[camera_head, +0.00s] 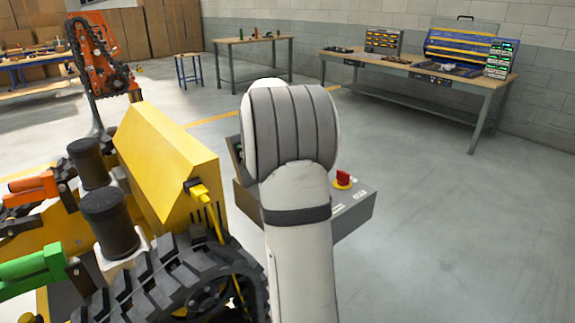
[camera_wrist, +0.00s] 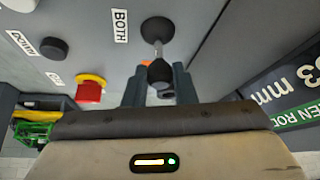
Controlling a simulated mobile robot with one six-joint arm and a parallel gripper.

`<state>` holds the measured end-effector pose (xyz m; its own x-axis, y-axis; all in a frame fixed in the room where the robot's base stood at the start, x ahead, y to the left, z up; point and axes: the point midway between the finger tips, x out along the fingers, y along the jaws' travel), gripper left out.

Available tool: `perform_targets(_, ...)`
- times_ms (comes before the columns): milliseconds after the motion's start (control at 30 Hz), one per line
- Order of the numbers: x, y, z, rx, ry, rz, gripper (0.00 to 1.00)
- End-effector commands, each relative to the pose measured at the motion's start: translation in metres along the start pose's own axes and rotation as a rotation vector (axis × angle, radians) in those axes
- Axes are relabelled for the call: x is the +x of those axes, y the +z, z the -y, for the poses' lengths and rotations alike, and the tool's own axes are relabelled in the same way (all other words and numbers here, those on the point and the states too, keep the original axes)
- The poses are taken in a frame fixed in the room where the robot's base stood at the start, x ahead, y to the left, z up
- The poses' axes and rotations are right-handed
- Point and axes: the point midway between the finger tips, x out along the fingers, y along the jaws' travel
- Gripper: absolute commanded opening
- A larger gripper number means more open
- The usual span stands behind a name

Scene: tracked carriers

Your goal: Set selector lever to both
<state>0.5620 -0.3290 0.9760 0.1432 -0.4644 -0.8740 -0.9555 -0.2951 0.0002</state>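The selector lever (camera_wrist: 157,47) shows in the wrist view as a metal stem between a round black base and a black ball knob (camera_wrist: 159,72). My gripper (camera_wrist: 160,76) has its two dark fingers on either side of the knob, and they look closed against it. The white label BOTH (camera_wrist: 120,25) is on the grey panel left of the lever's base. In the head view my padded arm hides the lever and my fingers. The grey control box (camera_head: 353,209) shows behind my arm.
A red button on a yellow base (camera_wrist: 91,89) sits on the panel; it also shows in the head view (camera_head: 343,178). A black round knob (camera_wrist: 53,48) is near it. A yellow tracked carrier (camera_head: 167,155) stands close at left. Clear floor lies at right.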

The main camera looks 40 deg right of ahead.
Motion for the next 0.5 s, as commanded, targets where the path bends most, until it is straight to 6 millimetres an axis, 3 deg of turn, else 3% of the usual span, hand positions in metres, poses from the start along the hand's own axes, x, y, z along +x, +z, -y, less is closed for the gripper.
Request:
perform_targets(267, 0.0002, -0.0004, -0.0003, 0.002, 0.0, 0.0, 0.45)
perform_targets(500, -0.0009, -0.001, -0.0008, 0.003, 0.0, 0.0, 0.45)
